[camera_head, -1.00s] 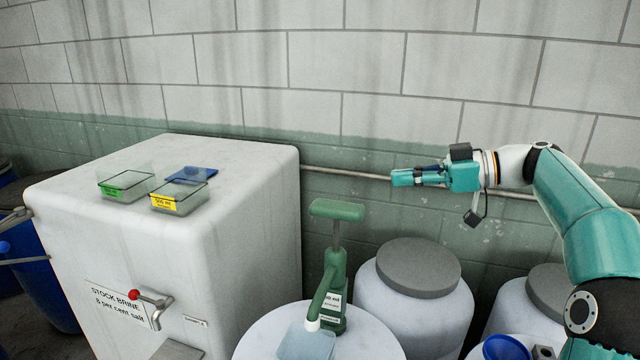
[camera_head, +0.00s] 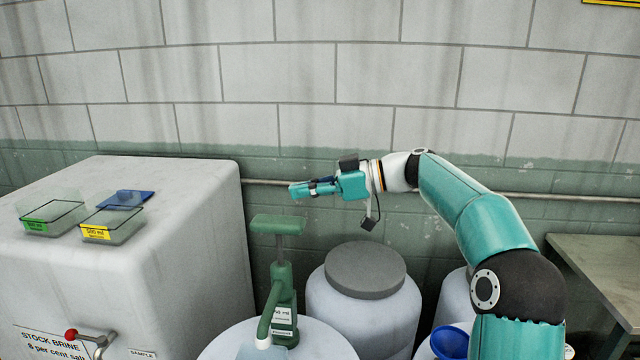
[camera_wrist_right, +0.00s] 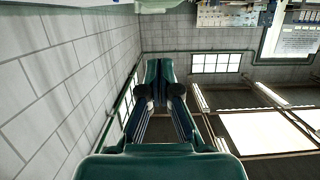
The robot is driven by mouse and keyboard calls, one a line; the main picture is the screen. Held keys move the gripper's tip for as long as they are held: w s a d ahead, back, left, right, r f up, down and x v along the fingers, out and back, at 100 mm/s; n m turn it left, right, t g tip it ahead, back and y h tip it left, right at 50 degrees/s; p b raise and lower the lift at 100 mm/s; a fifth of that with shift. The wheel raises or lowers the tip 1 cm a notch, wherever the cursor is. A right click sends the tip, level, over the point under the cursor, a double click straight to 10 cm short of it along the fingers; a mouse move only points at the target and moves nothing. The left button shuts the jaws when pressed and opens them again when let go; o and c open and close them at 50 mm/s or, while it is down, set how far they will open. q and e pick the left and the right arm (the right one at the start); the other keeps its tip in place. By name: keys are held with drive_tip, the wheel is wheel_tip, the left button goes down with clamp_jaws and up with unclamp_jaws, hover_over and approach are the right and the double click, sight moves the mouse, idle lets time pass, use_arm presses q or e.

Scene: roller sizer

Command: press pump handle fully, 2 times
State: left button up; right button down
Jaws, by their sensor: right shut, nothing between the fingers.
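The green hand pump (camera_head: 284,292) stands upright on a white round drum lid. My right gripper (camera_head: 294,191) is shut and empty. It is level, points left, and its fingertips show just above and slightly right of the handle in the picture, apart from it. In the right wrist view the closed fingers (camera_wrist_right: 158,68) have nothing between them, and I cannot make out the pump there. My left gripper is not in view.
A white brine tank (camera_head: 215,240) stands left of the pump, with clear trays (camera_head: 112,226) on top and a red-knobbed tap in front. A grey-lidded drum (camera_head: 365,268) is right of the pump. A pipe (camera_head: 560,199) runs along the block wall behind. A table (camera_head: 610,262) is at far right.

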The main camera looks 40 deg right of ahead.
sight(287, 219)
drive_tip(key=p+x, duration=0.1)
drive_tip(key=x, duration=0.2)
drive_tip(key=shift+w+a+r, duration=0.1)
drive_tip(key=shift+w+a, duration=0.05)
drive_tip(key=shift+a, duration=0.15)
wheel_tip(287, 219, down, 3)
drive_tip(key=shift+r, duration=0.1)
drive_tip(key=shift+f, duration=0.8)
drive_tip(key=shift+d, duration=0.1)
wheel_tip(287, 219, down, 8)
drive_tip(key=b, duration=1)
drive_tip(key=shift+b, duration=0.3)
